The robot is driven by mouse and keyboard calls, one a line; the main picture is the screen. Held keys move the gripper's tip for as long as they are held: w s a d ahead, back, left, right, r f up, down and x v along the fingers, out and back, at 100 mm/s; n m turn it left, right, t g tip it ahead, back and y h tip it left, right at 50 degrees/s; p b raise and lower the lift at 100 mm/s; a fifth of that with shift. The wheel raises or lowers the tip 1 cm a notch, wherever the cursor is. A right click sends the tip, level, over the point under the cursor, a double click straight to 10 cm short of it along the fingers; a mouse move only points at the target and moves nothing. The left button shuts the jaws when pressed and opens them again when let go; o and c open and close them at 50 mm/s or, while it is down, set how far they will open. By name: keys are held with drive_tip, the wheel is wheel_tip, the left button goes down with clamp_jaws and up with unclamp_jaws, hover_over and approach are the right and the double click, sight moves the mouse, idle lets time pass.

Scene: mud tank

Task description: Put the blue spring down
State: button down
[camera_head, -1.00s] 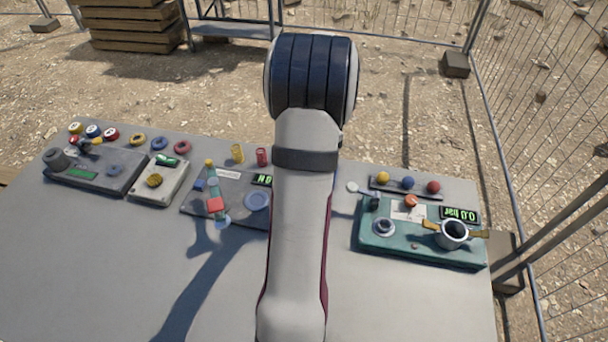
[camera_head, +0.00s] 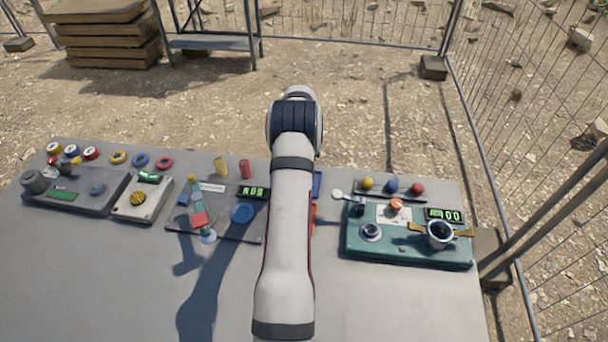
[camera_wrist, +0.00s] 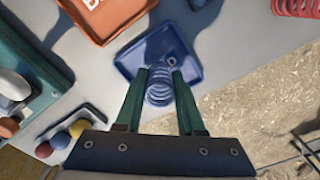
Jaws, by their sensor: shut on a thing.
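The blue spring (camera_wrist: 159,92) is held between the two green fingers of my gripper (camera_wrist: 161,82) in the wrist view. The fingers are shut on its sides. A blue square tray (camera_wrist: 128,70) lies under and beyond the spring, with a dark shadow across it. The spring overlaps the tray's near part in this view; I cannot tell whether it touches the tray. In the head view my arm hides the gripper and the spring, and only a strip of the blue tray (camera_head: 317,184) shows beside the arm.
An orange tray (camera_wrist: 103,20) lies beside the blue one. A red spring (camera_wrist: 295,7) is at the wrist view's upper right; red (camera_head: 245,169) and yellow (camera_head: 221,166) springs stand left of my arm. A teal panel (camera_head: 408,250) with a pot (camera_head: 439,235) is at right. The front table is clear.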

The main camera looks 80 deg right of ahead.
drive_tip(key=shift+f, duration=0.45)
drive_tip(key=shift+f, duration=0.15)
drive_tip(key=c, duration=0.5)
unclamp_jaws()
